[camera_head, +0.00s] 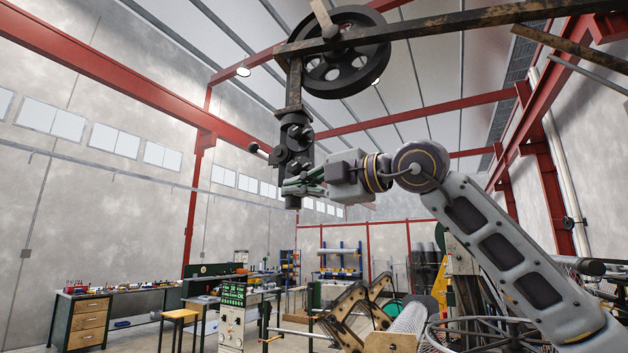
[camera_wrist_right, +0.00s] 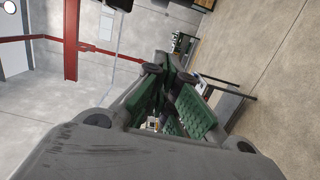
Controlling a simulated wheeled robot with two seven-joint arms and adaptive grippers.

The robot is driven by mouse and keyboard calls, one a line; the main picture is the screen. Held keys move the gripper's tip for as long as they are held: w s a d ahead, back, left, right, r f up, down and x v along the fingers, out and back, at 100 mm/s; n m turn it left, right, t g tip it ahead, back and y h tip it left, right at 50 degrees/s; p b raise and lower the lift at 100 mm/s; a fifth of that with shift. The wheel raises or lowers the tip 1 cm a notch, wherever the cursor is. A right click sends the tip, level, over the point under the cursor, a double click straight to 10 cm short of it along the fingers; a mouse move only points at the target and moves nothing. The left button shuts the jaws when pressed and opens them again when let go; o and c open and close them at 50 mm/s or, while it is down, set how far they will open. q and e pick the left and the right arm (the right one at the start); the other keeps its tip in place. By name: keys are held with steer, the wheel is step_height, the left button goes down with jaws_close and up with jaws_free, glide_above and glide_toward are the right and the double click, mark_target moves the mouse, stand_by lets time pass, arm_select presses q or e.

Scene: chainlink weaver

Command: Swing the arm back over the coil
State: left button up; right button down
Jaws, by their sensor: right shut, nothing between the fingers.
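A dark overhead arm (camera_head: 440,24) crosses the top of the head view and carries a spoked black wheel (camera_head: 374,60). A post with dark rollers (camera_head: 294,95) hangs from its left end. My right gripper (camera_head: 291,186) is beside the lower part of this post; I cannot tell whether they touch. In the right wrist view, its green-padded fingers (camera_wrist_right: 170,98) are shut with nothing between them. A round, spoked dark frame (camera_head: 480,330) with wire-like rings lies at the lower right, partly behind my right arm; I cannot tell if it is the coil. My left gripper is out of view.
A roll of grey mesh (camera_head: 408,318) lies at the bottom, by rusty angled machine arms (camera_head: 345,310). A control cabinet (camera_head: 232,315) with a green screen and a workbench (camera_head: 85,318) stand at the left. The air left of the hanging post looks clear.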

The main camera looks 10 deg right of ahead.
steer(key=w+a+p, duration=0.1)
steer(key=w+p, duration=0.2)
steer(key=w, duration=0.4)
steer(key=shift+a+p, duration=0.35)
steer(key=shift+a, duration=0.05)
steer(key=shift+d, duration=0.1)
stand_by(0.4)
